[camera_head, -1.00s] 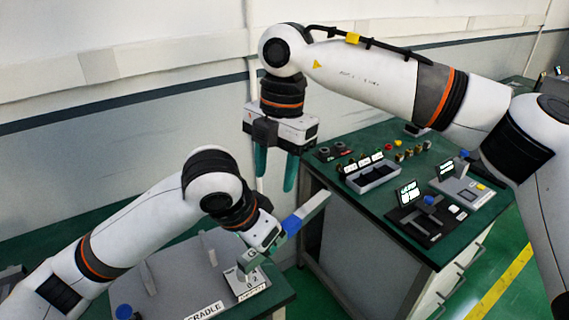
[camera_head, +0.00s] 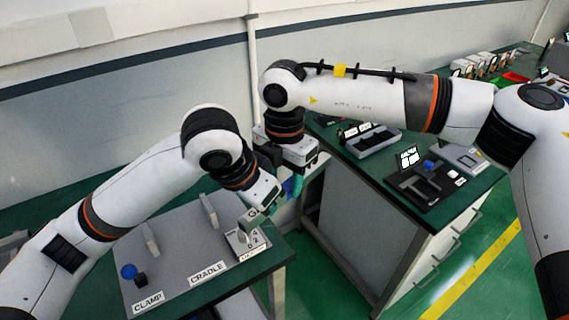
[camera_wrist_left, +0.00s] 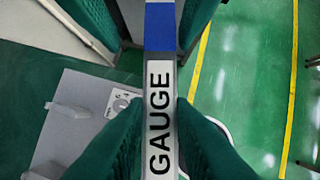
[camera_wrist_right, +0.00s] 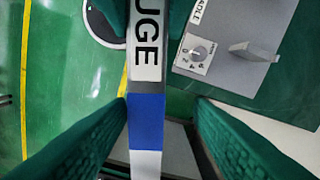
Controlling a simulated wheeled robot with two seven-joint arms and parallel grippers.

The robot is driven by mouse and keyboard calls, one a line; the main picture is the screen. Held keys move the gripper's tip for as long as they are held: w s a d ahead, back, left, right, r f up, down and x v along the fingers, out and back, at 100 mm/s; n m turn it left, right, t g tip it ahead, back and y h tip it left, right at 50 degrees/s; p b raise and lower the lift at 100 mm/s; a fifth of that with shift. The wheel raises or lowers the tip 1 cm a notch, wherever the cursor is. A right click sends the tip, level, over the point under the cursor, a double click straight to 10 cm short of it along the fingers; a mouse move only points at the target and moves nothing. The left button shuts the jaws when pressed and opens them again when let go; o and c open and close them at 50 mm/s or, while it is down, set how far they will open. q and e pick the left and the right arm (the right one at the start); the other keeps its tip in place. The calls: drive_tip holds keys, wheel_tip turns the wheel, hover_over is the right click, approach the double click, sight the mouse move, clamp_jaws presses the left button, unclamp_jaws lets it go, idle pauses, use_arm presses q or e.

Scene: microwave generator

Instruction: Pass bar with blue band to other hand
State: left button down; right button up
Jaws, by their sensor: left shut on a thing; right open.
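The bar is pale grey with a GAUGE label and a blue band (camera_wrist_left: 160,27). My left gripper (camera_wrist_left: 160,125) is shut on the bar at the GAUGE label and holds it in the air. My right gripper (camera_wrist_right: 164,105) is open, its green fingers on either side of the bar near the blue band (camera_wrist_right: 146,122). In the head view the band (camera_head: 290,186) is partly hidden by the right gripper (camera_head: 284,190). The left fingertips are hard to make out in the head view.
A grey fixture plate (camera_head: 185,255) with CLAMP and CRADLE labels, upright posts and a dial block (camera_head: 247,240) lies on the left bench. The right bench carries a grey tray (camera_head: 372,141) and a black fixture (camera_head: 425,185). Green floor shows between the benches.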

drive_tip(key=shift+f, duration=0.1)
clamp_jaws()
use_arm(q)
drive_tip(key=c, duration=1.2)
unclamp_jaws()
drive_tip(key=shift+s+d, duration=0.1)
drive_tip(key=shift+o, duration=0.2)
